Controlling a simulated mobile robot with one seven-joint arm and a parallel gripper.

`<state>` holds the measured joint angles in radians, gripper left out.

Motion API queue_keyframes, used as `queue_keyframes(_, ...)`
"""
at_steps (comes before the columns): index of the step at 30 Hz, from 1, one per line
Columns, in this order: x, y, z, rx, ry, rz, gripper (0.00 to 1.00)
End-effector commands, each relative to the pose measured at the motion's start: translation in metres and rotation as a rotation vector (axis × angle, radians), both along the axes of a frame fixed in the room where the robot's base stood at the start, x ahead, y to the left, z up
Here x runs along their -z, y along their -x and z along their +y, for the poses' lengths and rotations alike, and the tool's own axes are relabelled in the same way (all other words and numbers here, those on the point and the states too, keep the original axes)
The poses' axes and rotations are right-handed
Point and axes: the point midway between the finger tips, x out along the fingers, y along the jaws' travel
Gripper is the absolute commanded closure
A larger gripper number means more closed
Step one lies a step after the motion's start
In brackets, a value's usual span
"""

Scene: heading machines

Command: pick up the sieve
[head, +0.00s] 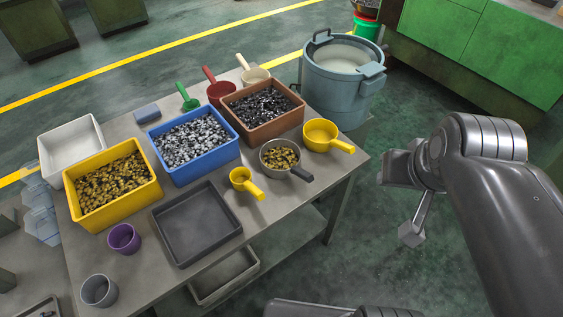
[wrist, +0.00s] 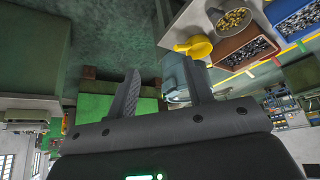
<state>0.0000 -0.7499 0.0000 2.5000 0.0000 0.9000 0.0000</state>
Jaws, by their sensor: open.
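The likely sieve (head: 280,155) is a round grey metal pan with a dark handle, holding brass-coloured pieces. It rests on the table near the right front, between two yellow scoops. Its mesh cannot be made out. It also shows near the top of the wrist view (wrist: 234,20). My gripper (head: 403,203) is open and empty, off the table's right edge and well apart from the sieve. Its two spread fingers (wrist: 162,70) show in the wrist view with nothing between them.
The grey table (head: 325,180) holds yellow (head: 85,213), blue (head: 210,158) and brown (head: 283,127) bins of parts. A large yellow scoop (head: 321,134) and small yellow scoop (head: 241,180) flank the sieve. A black tray (head: 197,225) lies in front. A grey bucket (head: 340,90) stands behind.

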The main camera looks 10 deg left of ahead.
Motion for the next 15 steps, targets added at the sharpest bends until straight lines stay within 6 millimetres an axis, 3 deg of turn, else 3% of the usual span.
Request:
queue_keyframes(5,0.005,-0.001,0.001,-0.006,0.012,0.028,0.53)
queue_keyframes(15,0.063,-0.014,-0.002,-0.056,0.248,0.335,0.53)
